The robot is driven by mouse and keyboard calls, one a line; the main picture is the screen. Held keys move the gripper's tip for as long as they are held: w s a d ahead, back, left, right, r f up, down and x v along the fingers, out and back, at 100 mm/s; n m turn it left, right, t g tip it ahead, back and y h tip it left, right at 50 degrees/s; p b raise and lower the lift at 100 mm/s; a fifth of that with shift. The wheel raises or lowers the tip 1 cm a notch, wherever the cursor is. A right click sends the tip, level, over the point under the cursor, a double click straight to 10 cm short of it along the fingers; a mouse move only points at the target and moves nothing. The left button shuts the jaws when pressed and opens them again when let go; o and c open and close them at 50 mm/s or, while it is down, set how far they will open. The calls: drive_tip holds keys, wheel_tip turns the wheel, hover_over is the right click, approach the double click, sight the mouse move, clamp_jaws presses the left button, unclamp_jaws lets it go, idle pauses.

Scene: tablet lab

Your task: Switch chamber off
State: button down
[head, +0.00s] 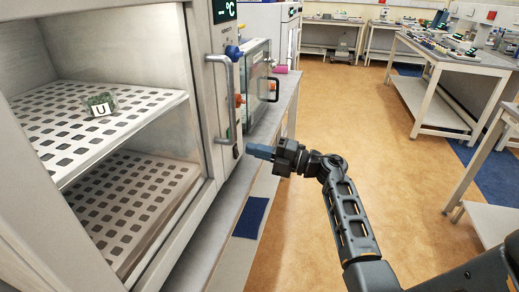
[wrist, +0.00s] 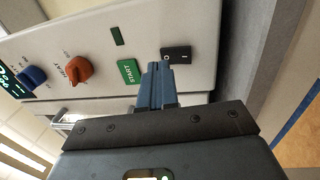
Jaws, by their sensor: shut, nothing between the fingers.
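The chamber (head: 196,60) stands at the left in the head view, its perforated shelves in plain sight. A small display at its top right shows a dash and °C. In the wrist view its control panel (wrist: 110,20) fills the upper left, with a green START button (wrist: 130,72) and a black rocker switch (wrist: 176,54) marked O and I. My gripper (head: 250,149) is shut and empty at the panel's lower end. In the wrist view my fingertips (wrist: 160,66) are between the START button and the switch, close to the switch's near edge. I cannot tell whether they touch it.
A blue knob (wrist: 32,77) and an orange knob (wrist: 78,70) stick out of the panel. A long vertical handle (head: 222,100) is beside it. The floor (head: 345,110) to the right is clear.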

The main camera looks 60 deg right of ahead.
drive_tip(key=r+b+v, duration=0.1)
drive_tip(key=r+v, duration=0.1)
drive_tip(key=v, duration=0.9)
drive_tip(key=shift+s+r+b, duration=0.2)
drive_tip(key=shift+r+b, duration=0.05)
drive_tip(key=shift+b, duration=0.05)
drive_tip(key=shift+d, duration=0.1)
drive_tip(key=s+a+m+t+h, duration=0.3)
drive_tip(key=a+m, duration=0.5)
drive_tip(key=a, duration=1.3)
drive_tip(key=s+a+f+m+g+h, duration=0.1)
drive_tip(key=s+a+m+g, duration=0.2)
drive_tip(key=s+a+m, duration=0.3)
drive_tip(key=s+a+f+m+g+h, duration=0.1)
drive_tip(key=s+a+m+g, duration=0.3)
drive_tip(key=s, duration=1)
drive_tip(key=a+m, duration=0.2)
drive_tip(key=m, duration=0.1)
drive_tip(key=shift+a+f, duration=0.2)
drive_tip(key=shift+a, duration=0.1)
drive_tip(key=shift+s, duration=0.15)
